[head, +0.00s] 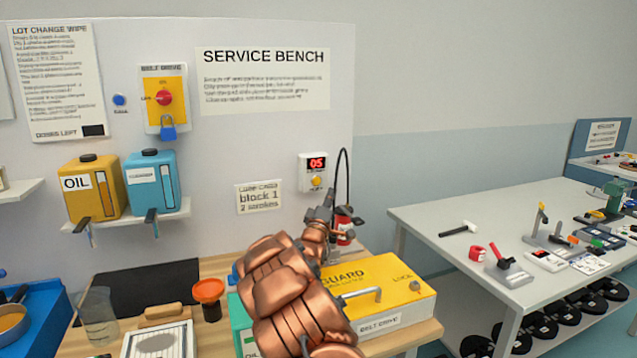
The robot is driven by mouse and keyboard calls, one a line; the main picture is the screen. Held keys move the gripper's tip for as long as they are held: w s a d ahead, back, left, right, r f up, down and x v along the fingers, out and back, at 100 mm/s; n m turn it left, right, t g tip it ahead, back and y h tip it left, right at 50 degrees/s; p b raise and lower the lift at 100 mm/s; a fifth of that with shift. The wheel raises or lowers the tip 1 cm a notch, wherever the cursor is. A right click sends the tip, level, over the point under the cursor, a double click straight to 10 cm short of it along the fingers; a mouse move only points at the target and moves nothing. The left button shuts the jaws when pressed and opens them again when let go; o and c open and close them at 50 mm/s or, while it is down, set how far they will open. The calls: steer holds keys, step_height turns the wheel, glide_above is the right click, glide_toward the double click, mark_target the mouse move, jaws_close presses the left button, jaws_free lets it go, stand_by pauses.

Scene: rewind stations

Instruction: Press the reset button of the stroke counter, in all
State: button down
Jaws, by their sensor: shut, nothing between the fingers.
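The stroke counter (305,172) is a small white box on the back wall panel, with a red display reading "05". Its round yellow-orange reset button (316,181) sits below the display and is in plain view. My copper arm reaches up from the bottom middle. My gripper (329,195) is small and dark at its end, just below and right of the counter. It looks shut and empty. I see a gap in the picture between it and the button, but cannot tell the depth.
A red can (344,223) with a black hose (347,165) stands close right of my gripper. The yellow guard box (390,285) with a handle lies below, partly behind my arm. A card (258,198) reads "block 1, 2 strokes". The wall right of the counter is clear.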

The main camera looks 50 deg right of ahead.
mark_target(317, 181)
steer(key=w+d+p, duration=0.1)
steer(key=w, duration=0.1)
steer(key=w+d+p, duration=0.1)
steer(key=w+d, duration=0.1)
steer(key=w+d+p, duration=0.1)
steer(key=w, duration=0.2)
steer(key=shift+d, duration=0.3)
steer(key=shift+w+d, duration=0.1)
steer(key=shift+w, duration=0.1)
stand_by(1.5)
steer(key=shift+w+d, duration=0.15)
steer(key=shift+w, duration=0.1)
steer(key=shift+w+d+p, duration=0.2)
steer(key=shift+w+p, duration=0.15)
stand_by(0.8)
steer(key=shift+a, duration=0.1)
steer(key=shift+s+a+b, duration=0.35)
steer(key=shift+s+b, duration=0.05)
steer(key=shift+s, duration=0.35)
